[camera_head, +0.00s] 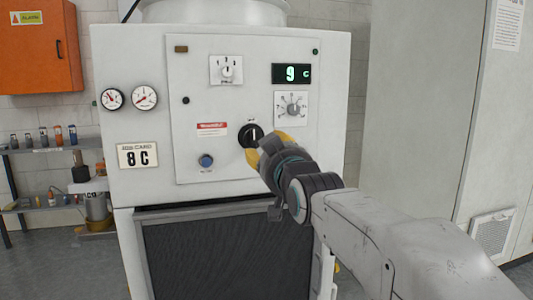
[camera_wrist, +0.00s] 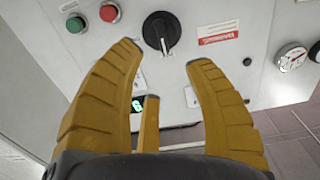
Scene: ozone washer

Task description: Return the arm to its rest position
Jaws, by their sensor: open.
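My gripper (camera_head: 268,146) is in front of the white machine's panel, close to the black rotary knob (camera_head: 251,136). In the wrist view its yellow fingers (camera_wrist: 166,56) are spread wide with nothing between them. The knob (camera_wrist: 161,33) with its white pointer line shows just beyond the fingertips and looks free of them; the exact gap is hard to tell. My arm reaches in from the lower right of the head view, extended toward the panel.
A grey cabinet (camera_head: 420,110) stands at right. An orange box (camera_head: 38,50) and shelves (camera_head: 50,150) with small items are at left.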

